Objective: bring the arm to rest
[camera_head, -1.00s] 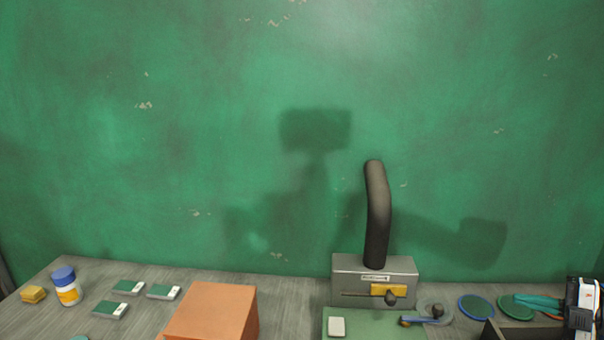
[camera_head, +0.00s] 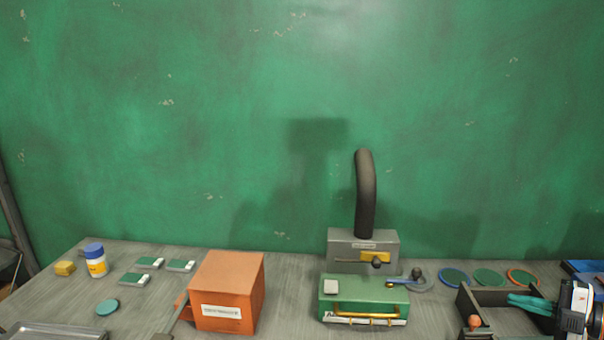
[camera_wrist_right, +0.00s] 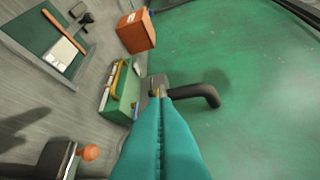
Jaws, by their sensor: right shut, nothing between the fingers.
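My right gripper (camera_head: 530,302) shows at the lower right of the head view, over the black tray. Its teal fingers are shut with nothing between them. They also fill the lower middle of the right wrist view (camera_wrist_right: 160,125), pointing toward the grey box with the hose, apart from it as far as I can tell. Part of my right arm shows at the right edge of the head view. My left gripper is not in view.
A grey box (camera_head: 345,251) with a black hose (camera_head: 366,195) stands behind a green case (camera_head: 350,292). An orange box (camera_head: 228,285) stands left of it. A black tray (camera_head: 466,302) is below my right gripper. A bottle (camera_head: 96,262) stands left. Bench space between the boxes is clear.

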